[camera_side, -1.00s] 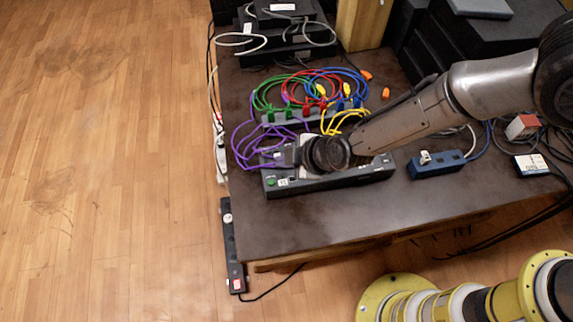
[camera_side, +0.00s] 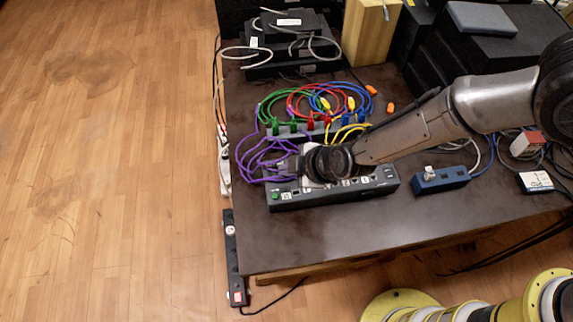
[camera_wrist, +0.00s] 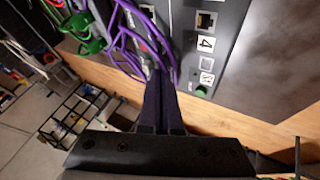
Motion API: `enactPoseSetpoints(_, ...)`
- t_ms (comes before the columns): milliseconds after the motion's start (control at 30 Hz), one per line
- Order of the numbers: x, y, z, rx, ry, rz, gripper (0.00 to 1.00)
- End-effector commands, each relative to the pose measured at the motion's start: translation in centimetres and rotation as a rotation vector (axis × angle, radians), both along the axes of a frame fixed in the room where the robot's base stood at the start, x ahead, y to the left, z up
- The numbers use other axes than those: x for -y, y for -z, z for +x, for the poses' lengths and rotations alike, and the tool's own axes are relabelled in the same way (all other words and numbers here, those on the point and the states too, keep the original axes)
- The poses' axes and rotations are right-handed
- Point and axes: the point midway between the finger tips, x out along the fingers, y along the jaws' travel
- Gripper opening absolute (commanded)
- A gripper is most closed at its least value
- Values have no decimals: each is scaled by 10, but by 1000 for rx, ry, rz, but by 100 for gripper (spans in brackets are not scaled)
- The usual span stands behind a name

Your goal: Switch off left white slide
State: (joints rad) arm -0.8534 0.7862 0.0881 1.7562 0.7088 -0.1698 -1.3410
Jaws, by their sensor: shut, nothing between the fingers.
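A long black box (camera_side: 335,194) lies along the table, with a green button (camera_side: 275,196) at its left end. Small white parts (camera_side: 286,196) sit beside the button; they are too small to tell which is the left white slide or how it is set. In the wrist view the green button (camera_wrist: 201,91) shows near a white piece (camera_wrist: 206,78), a white square (camera_wrist: 207,62) and a "4" label. My gripper (camera_wrist: 160,72) is shut and empty, its fingertips by purple cables to the left of these parts. In the side view my gripper (camera_side: 287,164) is behind the box's left part.
Purple cables (camera_side: 250,158) loop around the fingers. Green, red, blue and yellow cables (camera_side: 312,104) crowd behind the box. A blue box (camera_side: 441,179) stands to the right. The table's front (camera_side: 320,240) is clear.

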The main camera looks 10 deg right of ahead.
Motion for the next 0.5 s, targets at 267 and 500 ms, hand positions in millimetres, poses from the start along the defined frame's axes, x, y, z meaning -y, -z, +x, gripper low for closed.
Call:
enactPoseSetpoints(267,10,-25,-45,-3,-5,3,0)
enactPoseSetpoints(500,28,-62,-68,-4,-5,1,0)
